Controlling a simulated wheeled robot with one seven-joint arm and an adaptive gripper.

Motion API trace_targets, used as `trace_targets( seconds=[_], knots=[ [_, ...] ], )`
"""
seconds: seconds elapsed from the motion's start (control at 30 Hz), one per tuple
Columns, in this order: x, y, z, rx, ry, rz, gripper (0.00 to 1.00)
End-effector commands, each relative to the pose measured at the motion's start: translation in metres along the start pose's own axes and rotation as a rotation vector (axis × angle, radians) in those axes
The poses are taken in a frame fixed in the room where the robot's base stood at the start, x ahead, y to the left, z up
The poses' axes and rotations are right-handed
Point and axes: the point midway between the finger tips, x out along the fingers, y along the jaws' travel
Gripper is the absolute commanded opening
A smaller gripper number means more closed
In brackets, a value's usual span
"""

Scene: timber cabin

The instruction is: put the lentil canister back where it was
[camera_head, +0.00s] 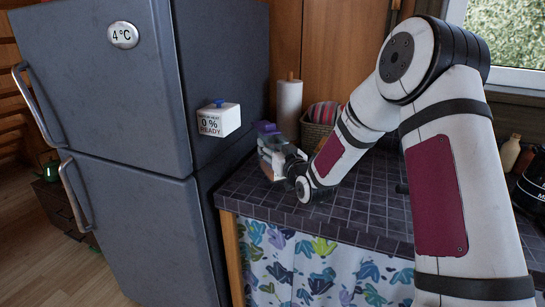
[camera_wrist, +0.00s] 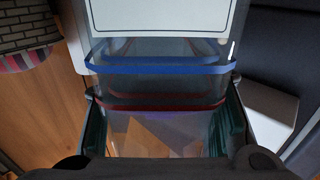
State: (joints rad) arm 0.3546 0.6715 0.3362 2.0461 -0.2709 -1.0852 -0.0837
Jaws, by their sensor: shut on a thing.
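A clear canister (camera_wrist: 160,103) with a red band and a blue band is between the dark green finger pads of my gripper (camera_wrist: 165,130) in the wrist view. My gripper is shut on it. A white panel fills the top of that view above the blue band. In the head view the canister (camera_head: 266,129) shows a purple-blue top at the left end of the dark tiled counter, beside the fridge. My gripper (camera_head: 272,158) covers part of it there. I cannot read a label or see the contents, nor tell whether its base touches the counter.
The grey fridge (camera_head: 130,95) stands left of the counter (camera_head: 370,195). A white box reading "0 % READY" (camera_head: 218,121) is at the fridge's side. A paper roll (camera_head: 289,105) and a basket (camera_head: 315,133) stand behind the canister. The counter's front middle looks clear.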

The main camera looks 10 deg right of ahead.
Motion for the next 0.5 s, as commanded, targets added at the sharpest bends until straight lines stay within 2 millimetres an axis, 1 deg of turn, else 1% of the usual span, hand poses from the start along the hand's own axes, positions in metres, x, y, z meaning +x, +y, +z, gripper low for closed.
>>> trace_targets(
  seconds=[0.17,0.5],
  knots=[
    [0.008,0.001,0.000,0.000,0.003,0.000,0.01],
    [0.008,0.001,0.032,0.001,-0.001,-0.001,0.01]
  ],
)
